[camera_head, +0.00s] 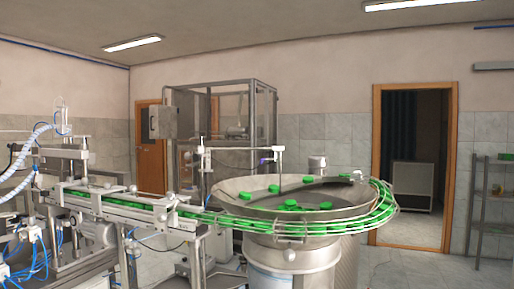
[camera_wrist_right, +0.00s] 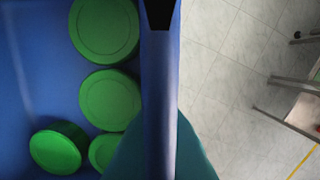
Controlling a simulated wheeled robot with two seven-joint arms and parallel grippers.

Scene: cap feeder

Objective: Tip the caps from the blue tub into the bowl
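The metal bowl (camera_head: 262,208) stands right of centre in the head view, with several green caps (camera_head: 320,205) in it. In the right wrist view, the blue tub (camera_wrist_right: 30,60) fills the left side, with several green caps (camera_wrist_right: 110,98) inside. The tub's wall (camera_wrist_right: 158,110) runs down the middle of that view. A dark part, seemingly of my right gripper (camera_wrist_right: 160,14), is at the wall's upper end. Its fingertips are not clear, so its grip on the wall cannot be told. The tub and both grippers are out of the head view.
A track of green caps (camera_head: 150,205) runs from the bowl's rim to machinery (camera_head: 70,160) at left. A framed metal cabinet (camera_head: 235,120) stands behind. A doorway (camera_head: 415,165) and a shelf rack (camera_head: 490,195) are at right. Tiled floor (camera_wrist_right: 225,85) shows beside the tub.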

